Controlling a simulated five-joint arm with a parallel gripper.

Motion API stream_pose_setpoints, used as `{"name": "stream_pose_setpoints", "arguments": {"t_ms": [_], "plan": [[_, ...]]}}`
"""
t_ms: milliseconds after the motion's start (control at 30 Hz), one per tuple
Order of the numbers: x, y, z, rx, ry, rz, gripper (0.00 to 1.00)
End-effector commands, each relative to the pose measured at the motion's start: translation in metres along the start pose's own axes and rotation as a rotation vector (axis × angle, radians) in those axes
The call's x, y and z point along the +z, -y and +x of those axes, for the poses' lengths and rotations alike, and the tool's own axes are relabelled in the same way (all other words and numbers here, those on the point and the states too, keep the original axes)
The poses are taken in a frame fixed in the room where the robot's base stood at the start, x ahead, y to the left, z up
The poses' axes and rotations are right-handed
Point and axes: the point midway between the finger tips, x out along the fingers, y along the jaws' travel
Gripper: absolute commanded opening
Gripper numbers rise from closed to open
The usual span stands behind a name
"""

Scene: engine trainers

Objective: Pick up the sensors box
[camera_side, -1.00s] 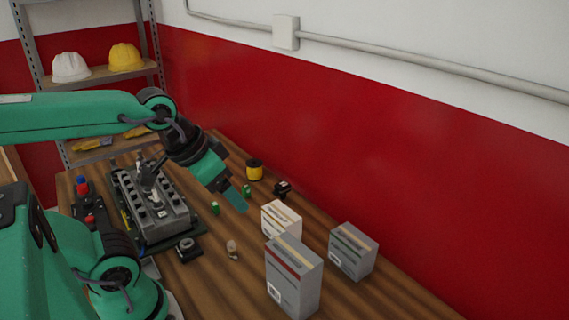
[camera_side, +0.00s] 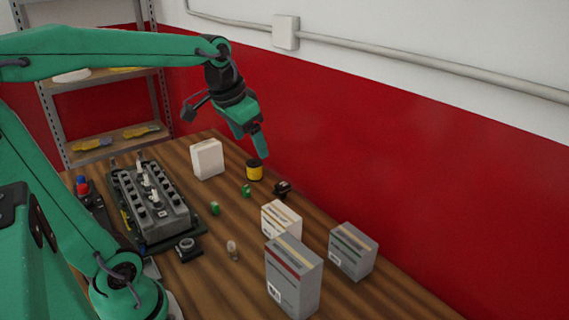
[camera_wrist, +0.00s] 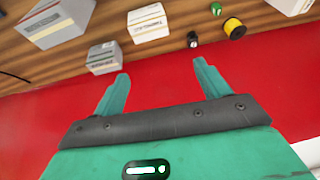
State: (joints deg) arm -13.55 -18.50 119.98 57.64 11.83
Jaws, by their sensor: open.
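Several boxes stand on the wooden bench, and I cannot read which one is the sensors box. In the side view there is a white box with a yellowish stripe (camera_side: 281,222), a tall grey box with a red stripe (camera_side: 293,277), a grey box with a green stripe (camera_side: 353,251) and a plain white box (camera_side: 207,159) farther back. The wrist view shows the striped white box (camera_wrist: 147,23), the smaller grey box (camera_wrist: 103,57) and the tall box (camera_wrist: 55,22). My gripper (camera_side: 261,148) is open and empty, raised above the bench near the red wall; its fingers (camera_wrist: 161,68) touch nothing.
A yellow-and-black spool (camera_side: 254,171), a small black part (camera_side: 282,188) and green parts (camera_side: 215,208) lie on the bench. An engine block (camera_side: 155,203) stands at left. The red wall (camera_side: 420,190) borders the bench's right side.

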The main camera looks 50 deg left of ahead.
Motion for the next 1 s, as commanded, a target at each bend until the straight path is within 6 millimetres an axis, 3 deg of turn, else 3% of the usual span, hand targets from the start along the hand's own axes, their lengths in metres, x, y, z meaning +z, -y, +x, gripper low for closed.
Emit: {"name": "stream_pose_setpoints", "arguments": {"t_ms": [200, 500, 700, 1000], "plan": [[-0.032, 0.039, 0.013, -0.016, 0.054, -0.01, 0.75], [-0.064, 0.1, 0.038, -0.027, 0.12, -0.02, 0.75], [-0.077, 0.144, 0.06, -0.027, 0.164, -0.028, 0.75], [-0.081, 0.216, 0.099, -0.017, 0.227, -0.042, 0.75]]}}
